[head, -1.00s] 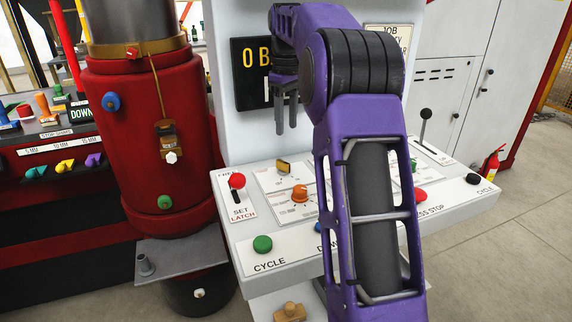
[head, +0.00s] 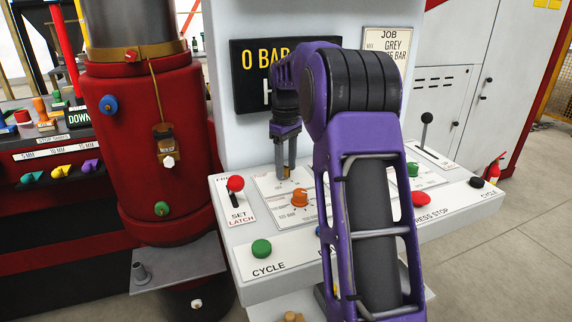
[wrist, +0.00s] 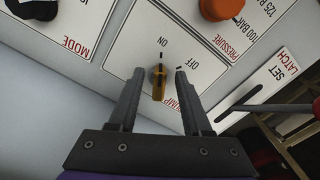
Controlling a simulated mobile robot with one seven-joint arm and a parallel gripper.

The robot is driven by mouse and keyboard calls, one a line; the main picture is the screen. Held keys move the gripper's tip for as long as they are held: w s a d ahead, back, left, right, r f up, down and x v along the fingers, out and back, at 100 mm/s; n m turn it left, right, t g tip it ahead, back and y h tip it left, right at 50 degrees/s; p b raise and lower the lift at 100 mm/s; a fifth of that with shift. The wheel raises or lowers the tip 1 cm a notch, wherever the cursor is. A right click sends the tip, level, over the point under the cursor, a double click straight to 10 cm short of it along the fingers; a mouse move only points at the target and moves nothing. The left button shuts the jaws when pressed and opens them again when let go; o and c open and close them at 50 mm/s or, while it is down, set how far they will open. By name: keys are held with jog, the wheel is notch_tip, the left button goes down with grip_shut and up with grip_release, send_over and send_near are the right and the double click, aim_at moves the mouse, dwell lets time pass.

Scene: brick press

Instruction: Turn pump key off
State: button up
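The pump key (wrist: 159,84) is a small yellow key on a white plate labelled ON, OFF and PUMP in the wrist view. Its grip lies roughly along the line through the ON mark, and the OFF mark is off to the right. My gripper (wrist: 158,74) is open, with one finger on each side of the key and a gap on both sides. In the head view my gripper (head: 286,178) points down at the panel's back left and hides the key.
An orange pressure knob (head: 299,198) sits just in front of my gripper. A red-knobbed set/latch lever (head: 235,185) stands to the left. A green cycle button (head: 261,248) is at the front left. A red cylinder (head: 150,130) stands left of the panel.

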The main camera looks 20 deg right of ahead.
grip_shut()
jog(key=shift+r+p, duration=0.1)
jog(key=shift+p, duration=0.2)
jog(key=shift+a+r+m+p, duration=0.1)
jog(key=shift+m+p, duration=0.75)
jog(key=shift+m, duration=0.25)
jog(key=m+p, duration=0.2)
jog(key=m, duration=0.1)
jog(key=shift+a+p, duration=0.2)
jog(key=shift+p, duration=0.15)
jog(key=m+p, duration=0.2)
jog(key=m, duration=0.1)
jog(key=shift+a+m, duration=0.15)
jog(key=shift+m, duration=0.25)
jog(key=shift+a+m+p, duration=0.1)
jog(key=shift+m+p, duration=0.6)
jog(key=shift+m, duration=0.8)
